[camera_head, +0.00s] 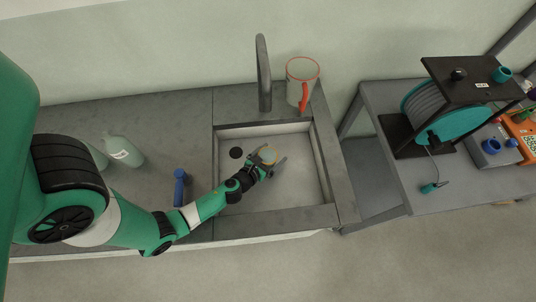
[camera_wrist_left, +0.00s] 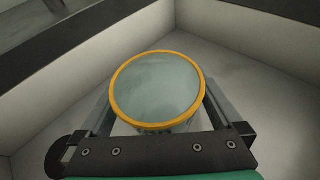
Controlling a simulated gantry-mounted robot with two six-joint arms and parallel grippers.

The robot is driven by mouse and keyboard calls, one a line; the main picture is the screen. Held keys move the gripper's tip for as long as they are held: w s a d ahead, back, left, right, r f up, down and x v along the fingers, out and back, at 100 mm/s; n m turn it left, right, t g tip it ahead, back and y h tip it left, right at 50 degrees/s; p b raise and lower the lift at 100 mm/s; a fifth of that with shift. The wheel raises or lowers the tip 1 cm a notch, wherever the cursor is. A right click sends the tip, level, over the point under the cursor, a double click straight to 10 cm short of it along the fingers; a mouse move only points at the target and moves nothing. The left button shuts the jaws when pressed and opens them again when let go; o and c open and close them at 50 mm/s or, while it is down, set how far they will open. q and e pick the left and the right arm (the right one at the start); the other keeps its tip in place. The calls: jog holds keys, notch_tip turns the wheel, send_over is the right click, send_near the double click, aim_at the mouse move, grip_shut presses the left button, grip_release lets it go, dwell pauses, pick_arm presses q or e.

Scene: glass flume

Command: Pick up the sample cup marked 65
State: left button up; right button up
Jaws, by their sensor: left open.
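A cup with an orange rim (camera_head: 268,154) is in the sink, at the end of my left arm. In the left wrist view the cup (camera_wrist_left: 157,88) shows from above, with a pale grey inside; any marking on it cannot be read. My left gripper (camera_head: 271,163) is open, with one finger on each side of the cup. In the left wrist view the gripper (camera_wrist_left: 157,118) has its fingers partly hidden behind the cup, and I cannot tell whether they touch it. My right gripper is not in view.
The sink (camera_head: 303,176) has raised walls around the cup and a dark drain (camera_head: 236,153). A grey faucet (camera_head: 263,72) and a pitcher with a red handle (camera_head: 301,82) stand behind it. Bottles (camera_head: 122,150) and a blue object (camera_head: 180,187) are on the left counter.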

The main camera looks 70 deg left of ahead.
pick_arm(q)
jog(key=shift+w+a+f, duration=0.15)
jog(key=shift+w+a, duration=0.05)
jog(key=shift+w, duration=0.05)
jog(key=c, duration=1.4)
jog(key=shift+r, duration=0.25)
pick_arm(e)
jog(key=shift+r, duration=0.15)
